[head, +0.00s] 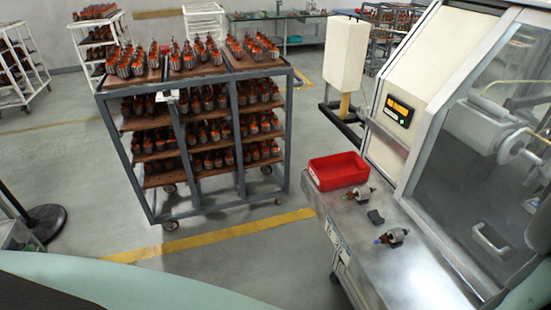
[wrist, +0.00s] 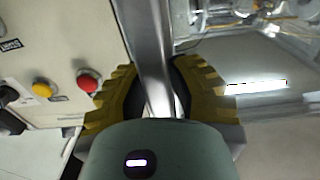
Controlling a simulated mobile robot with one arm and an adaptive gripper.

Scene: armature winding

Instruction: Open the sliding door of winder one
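The winder (head: 433,60) stands at the right in the head view, with a clear sliding door (head: 470,190) in a pale metal frame. A grey door handle (head: 491,241) sits low on the door, which looks closed. The gripper is outside the head view. In the wrist view my gripper (wrist: 158,78) has its yellow fingers spread, with dark inner pads. A silver upright bar (wrist: 153,45) of the machine runs between or behind them; contact cannot be told. Clear panel and machine parts lie right of the bar. The handle cannot be made out there.
Red (wrist: 88,80) and yellow (wrist: 43,88) buttons sit left of the fingers. A red bin (head: 338,171) and small armatures (head: 391,237) are on the winder's ledge. A rack cart (head: 188,207) of armatures stands left. Floor between cart and winder is open.

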